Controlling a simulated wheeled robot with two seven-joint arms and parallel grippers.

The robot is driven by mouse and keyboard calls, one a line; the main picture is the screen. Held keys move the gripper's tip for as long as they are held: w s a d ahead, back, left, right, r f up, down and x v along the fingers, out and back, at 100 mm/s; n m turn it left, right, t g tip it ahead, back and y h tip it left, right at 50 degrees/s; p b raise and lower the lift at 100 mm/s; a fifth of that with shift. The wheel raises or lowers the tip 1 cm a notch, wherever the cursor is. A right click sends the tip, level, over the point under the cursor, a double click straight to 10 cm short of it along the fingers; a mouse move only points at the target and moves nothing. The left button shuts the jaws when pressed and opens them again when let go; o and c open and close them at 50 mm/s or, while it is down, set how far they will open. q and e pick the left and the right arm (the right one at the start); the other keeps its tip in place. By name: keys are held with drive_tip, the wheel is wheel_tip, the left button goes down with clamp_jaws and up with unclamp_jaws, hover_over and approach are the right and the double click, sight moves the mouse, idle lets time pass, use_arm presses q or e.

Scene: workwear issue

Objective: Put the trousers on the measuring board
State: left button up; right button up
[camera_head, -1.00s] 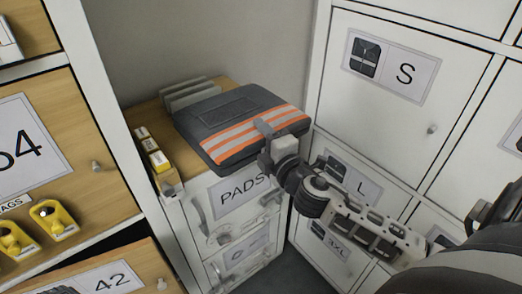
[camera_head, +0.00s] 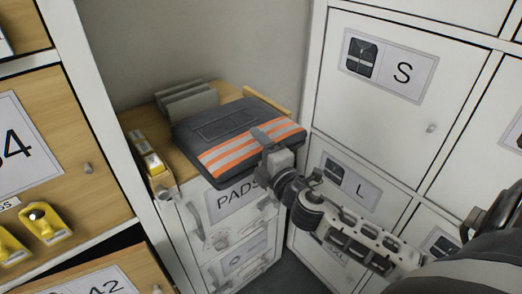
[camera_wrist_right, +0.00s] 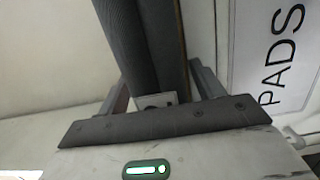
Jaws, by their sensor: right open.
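The trousers (camera_head: 230,128) are a folded dark grey bundle with orange and silver stripes. They lie on top of the white cabinet labelled PADS, with their front edge at its front. My right gripper (camera_head: 268,147) is at this front edge, with one finger over the stripes. In the right wrist view the gripper's fingers (camera_wrist_right: 163,88) stand apart on either side of the trousers' dark edge (camera_wrist_right: 124,40). A wooden strip (camera_wrist_right: 181,50) runs beside that edge. I cannot make out which surface is the measuring board; the trousers cover much of the cabinet top. My left gripper is not in view.
Grey upright plates (camera_head: 188,102) stand at the back of the wooden cabinet top. Small yellow and white items (camera_head: 150,158) line its left side. White lockers (camera_head: 385,125) close in on the right, and wooden-front compartments (camera_head: 60,150) on the left.

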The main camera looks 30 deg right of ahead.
drive_tip(key=shift+r, duration=0.2)
drive_tip(key=s+a+b, duration=0.1)
drive_tip(key=s+b, duration=0.1)
drive_tip(key=s, duration=1)
drive_tip(key=s+a+f+m+g+y, duration=0.2)
drive_tip(key=s+a+f+m+g, duration=0.1)
drive_tip(key=a+f+m, duration=0.2)
drive_tip(key=s+a+f+m+g+y, duration=0.3)
drive_tip(key=a+f+m, duration=0.3)
drive_tip(key=a+m, duration=0.3)
drive_tip(key=shift+a+f+m+y, duration=0.15)
drive_tip(key=shift+a+m+y, duration=0.2)
drive_tip(key=shift+a, duration=0.5)
